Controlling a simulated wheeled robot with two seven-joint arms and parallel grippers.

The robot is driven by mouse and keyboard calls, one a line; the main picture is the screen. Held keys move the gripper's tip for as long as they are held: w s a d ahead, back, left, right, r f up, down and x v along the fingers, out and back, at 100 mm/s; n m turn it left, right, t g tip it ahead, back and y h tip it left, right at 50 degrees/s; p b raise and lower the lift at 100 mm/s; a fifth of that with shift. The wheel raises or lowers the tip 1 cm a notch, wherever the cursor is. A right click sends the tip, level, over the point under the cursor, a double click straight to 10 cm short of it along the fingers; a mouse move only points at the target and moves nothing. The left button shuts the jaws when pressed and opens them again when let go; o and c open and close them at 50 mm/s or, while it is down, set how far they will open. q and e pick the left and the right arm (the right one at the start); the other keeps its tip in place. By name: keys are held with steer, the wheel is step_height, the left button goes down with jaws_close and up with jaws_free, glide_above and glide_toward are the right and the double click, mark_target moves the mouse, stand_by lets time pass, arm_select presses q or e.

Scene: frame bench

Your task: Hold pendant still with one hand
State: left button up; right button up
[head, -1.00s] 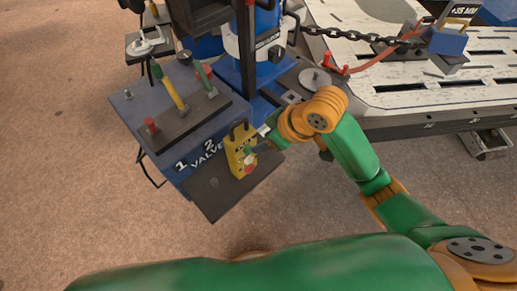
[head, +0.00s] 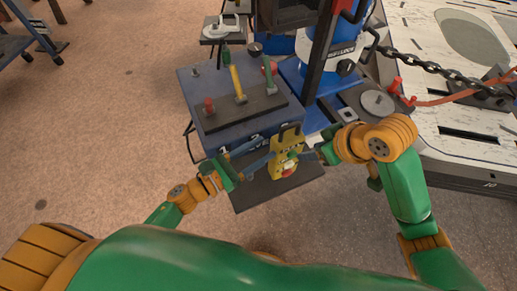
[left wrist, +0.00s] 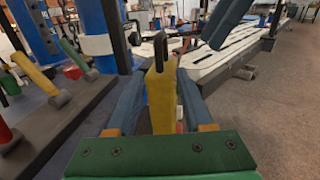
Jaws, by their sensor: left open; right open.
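The yellow pendant (head: 287,152) has a dark loop on top and red and green controls on its face. It stands at the front of the blue valve box. My left gripper (head: 265,155) is open, its blue fingers pointing at the pendant's left side. In the left wrist view the pendant's narrow yellow edge (left wrist: 161,95) shows between the two open fingers, with gaps on both sides. My right gripper (head: 312,154) is open close to the pendant's right side; its blue fingers (left wrist: 226,22) also show at the top of the left wrist view. Contact at its fingertips cannot be told.
The valve box (head: 205,120) carries a dark plate with red, yellow and green levers (head: 236,80). A blue post (head: 322,60) stands behind. A white slotted table (head: 455,100) with a chain (head: 430,65) is at right. A dark shelf (head: 250,195) lies below the pendant.

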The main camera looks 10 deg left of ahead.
mark_target(279, 139)
arm_select(q)
steer(key=x, duration=0.7)
steer(key=shift+r, duration=0.1)
steer(key=shift+a, duration=0.1)
jaws_close()
stand_by(1.5)
